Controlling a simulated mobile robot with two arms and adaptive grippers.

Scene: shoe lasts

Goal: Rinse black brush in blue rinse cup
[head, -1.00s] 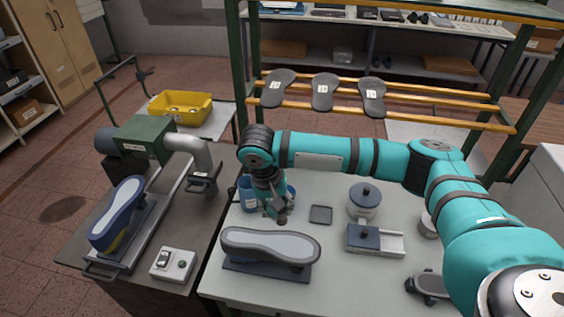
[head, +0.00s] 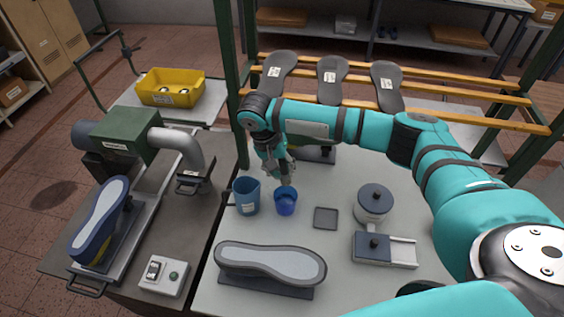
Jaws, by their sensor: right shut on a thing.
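My right gripper (head: 284,176) is shut, pointing down just above and behind the small blue cup (head: 286,208). The black brush in it is hard to make out; its lower end is at or behind the cup's rim, and I cannot tell whether it is inside. A larger blue mug (head: 246,198) with a handle and a white label stands just left of the small cup. Which of the two is the rinse cup cannot be read. My left gripper is not in view.
A shoe last with a grey sole (head: 270,264) lies in front of the cups. A small dark tray (head: 326,217), a lidded pot (head: 374,204) and a box with a dark lid (head: 372,247) stand to the right. A rack with soles (head: 331,78) is behind.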

